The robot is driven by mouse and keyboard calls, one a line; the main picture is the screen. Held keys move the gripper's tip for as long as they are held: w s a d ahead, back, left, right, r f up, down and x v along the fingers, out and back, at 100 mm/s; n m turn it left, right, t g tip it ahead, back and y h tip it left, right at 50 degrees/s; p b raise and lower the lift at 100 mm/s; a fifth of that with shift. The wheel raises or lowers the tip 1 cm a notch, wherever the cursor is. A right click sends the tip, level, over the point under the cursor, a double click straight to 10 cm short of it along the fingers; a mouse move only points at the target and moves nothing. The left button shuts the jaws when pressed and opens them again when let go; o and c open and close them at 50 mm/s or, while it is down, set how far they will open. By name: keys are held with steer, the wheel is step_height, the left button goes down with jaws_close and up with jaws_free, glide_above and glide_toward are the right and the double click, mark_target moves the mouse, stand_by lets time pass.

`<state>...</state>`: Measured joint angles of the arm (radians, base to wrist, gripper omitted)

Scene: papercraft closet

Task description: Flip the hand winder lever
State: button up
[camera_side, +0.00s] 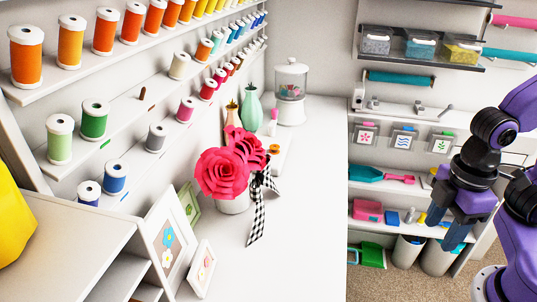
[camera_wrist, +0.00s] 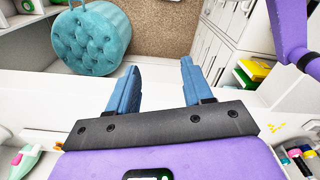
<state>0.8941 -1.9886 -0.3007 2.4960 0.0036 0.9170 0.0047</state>
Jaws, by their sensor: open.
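My gripper (camera_side: 445,230) is open at the right of the side view, pointing downward in front of the back shelves. In the wrist view my gripper (camera_wrist: 156,72) shows its two blue fingers spread apart with nothing between them. I cannot pick out a hand winder or its lever for sure in either view. A small white device (camera_side: 358,97) stands on the back shelf, left of my gripper and apart from it; it is too small to identify.
A long white tabletop (camera_side: 300,200) holds a pink flower bouquet (camera_side: 222,174) and a glass jar (camera_side: 291,82). Spool shelves (camera_side: 60,160) line the left wall. A round teal tufted stool (camera_wrist: 92,38) stands on the floor. Air around my gripper's fingers looks clear.

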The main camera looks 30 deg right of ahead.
steer(key=w+a+r+m+g, duration=0.1)
steer(key=w+a+r+m, duration=0.25)
steer(key=w, duration=0.25)
steer(key=w+a+r+m, duration=0.2)
steer(key=w+a+m, duration=0.2)
steer(key=w, duration=0.2)
step_height(320, 180, up, 4)
steer(key=m+y, duration=0.3)
steer(key=m, duration=0.8)
glide_above(269, 155)
steer(key=s+d, duration=0.2)
steer(key=s, duration=0.5)
steer(key=w+d+m+y, duration=0.2)
steer(key=w+d+m, duration=0.3)
steer(key=w, duration=0.4)
steer(key=x, duration=1.6)
steer(key=shift+s+d+f, duration=0.2)
steer(key=shift+s+d, duration=0.05)
